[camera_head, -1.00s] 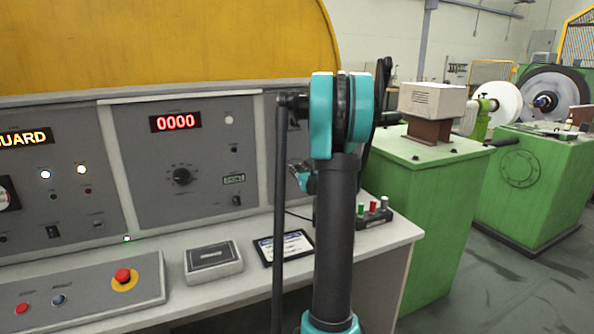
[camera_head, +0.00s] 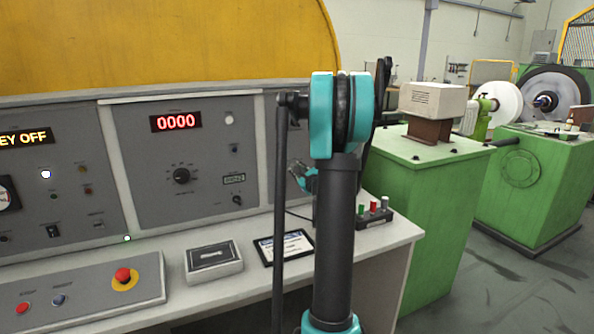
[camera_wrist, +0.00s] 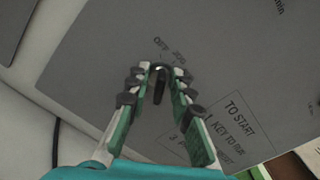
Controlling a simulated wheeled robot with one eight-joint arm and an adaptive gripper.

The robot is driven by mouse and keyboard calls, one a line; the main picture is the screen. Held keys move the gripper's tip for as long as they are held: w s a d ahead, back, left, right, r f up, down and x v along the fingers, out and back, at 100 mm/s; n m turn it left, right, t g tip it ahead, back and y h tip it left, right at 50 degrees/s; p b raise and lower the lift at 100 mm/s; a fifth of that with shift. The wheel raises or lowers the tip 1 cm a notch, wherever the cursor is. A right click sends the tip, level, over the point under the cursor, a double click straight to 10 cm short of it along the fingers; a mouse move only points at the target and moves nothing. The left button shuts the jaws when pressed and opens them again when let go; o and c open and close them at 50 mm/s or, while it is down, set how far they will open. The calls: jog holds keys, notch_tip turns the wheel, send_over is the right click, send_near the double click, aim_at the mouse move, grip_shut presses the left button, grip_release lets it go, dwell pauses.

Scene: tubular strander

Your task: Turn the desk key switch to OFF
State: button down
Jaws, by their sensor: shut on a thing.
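The key switch (camera_wrist: 159,88) shows in the wrist view as a dark key on a grey panel, with a ring-like collar at its upper end. The labels OFF and JOG are printed just above it; the OFF label lies up and slightly left. My gripper (camera_wrist: 160,80) has its two fingers on either side of the key and is shut on it. In the head view my gripper (camera_head: 302,178) is mostly hidden behind my arm, at the right console panel, and the key is hidden there. The console display (camera_head: 25,137) reads "EY OFF", cut at the picture's left edge.
A red emergency button (camera_head: 123,275) stands on the sloped desk panel. A grey box (camera_head: 212,259) and a framed card (camera_head: 284,247) lie on the desk. A small block with coloured pegs (camera_head: 374,213) stands near its right edge. Green machines (camera_head: 430,200) stand to the right.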

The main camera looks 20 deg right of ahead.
jog(key=shift+n, duration=0.9)
jog(key=c, duration=1.7)
grip_release()
jog(key=s, duration=1.2)
jog(key=shift+d, duration=0.15)
